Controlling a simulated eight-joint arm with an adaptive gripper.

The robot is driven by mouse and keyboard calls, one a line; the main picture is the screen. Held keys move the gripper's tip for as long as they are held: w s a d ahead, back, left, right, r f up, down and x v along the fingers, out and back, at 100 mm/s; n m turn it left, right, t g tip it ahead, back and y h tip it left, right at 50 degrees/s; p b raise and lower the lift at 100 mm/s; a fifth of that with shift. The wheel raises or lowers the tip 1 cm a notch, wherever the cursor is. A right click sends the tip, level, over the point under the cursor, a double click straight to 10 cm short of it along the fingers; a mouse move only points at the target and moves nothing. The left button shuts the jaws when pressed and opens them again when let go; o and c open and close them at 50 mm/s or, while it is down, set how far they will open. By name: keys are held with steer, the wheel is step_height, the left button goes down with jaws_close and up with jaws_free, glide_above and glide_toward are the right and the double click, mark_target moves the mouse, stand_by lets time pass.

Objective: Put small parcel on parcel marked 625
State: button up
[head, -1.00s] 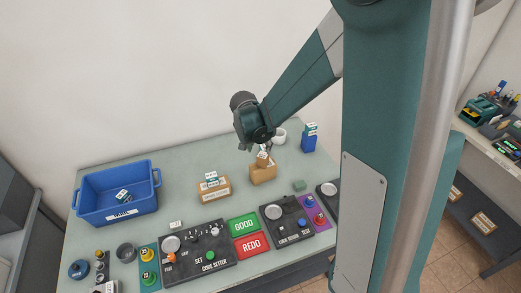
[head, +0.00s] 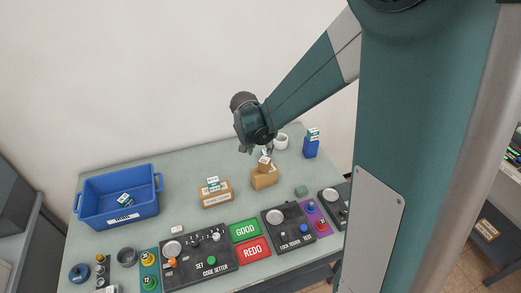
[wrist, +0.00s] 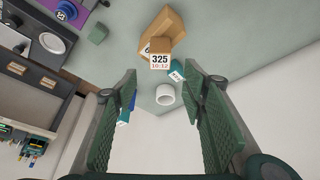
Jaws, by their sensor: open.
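The small parcel (head: 265,161) is a brown box with a white label. It shows on or against the top of a larger brown parcel (head: 264,180); contact is hard to tell. In the wrist view the small parcel's label (wrist: 160,60) reads 325, with 10:12 below. The larger parcel there (wrist: 174,27) shows part of a number, perhaps a 6, the rest hidden. My gripper (wrist: 160,128) is open and empty, its fingers wide apart. The small parcel appears beyond the fingers, not between them. In the head view my gripper is just above it, its fingertips hard to make out.
Another brown parcel (head: 216,201) with white-labelled items on top stands to the left. A white cup (head: 281,141) and a blue box (head: 311,147) stand behind. A blue bin (head: 88,207) is at left. Control panels (head: 195,258) line the front. A small green block (head: 301,191) lies nearby.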

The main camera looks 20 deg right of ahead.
steer(key=shift+s+r, duration=0.1)
steer(key=shift+r, duration=0.05)
steer(key=s+a+r+n+t+y, duration=0.25)
steer(key=s+r+n, duration=0.25)
steer(key=s+r, duration=0.85)
steer(key=s+a+r+n, duration=0.1)
steer(key=s+n, duration=0.1)
steer(key=s, duration=0.5)
steer(key=s+a+r+n+t, duration=0.1)
steer(key=s+a+r+n, duration=0.1)
steer(key=s, duration=0.6)
steer(key=shift+s+y, duration=0.15)
steer(key=shift+y, duration=0.2)
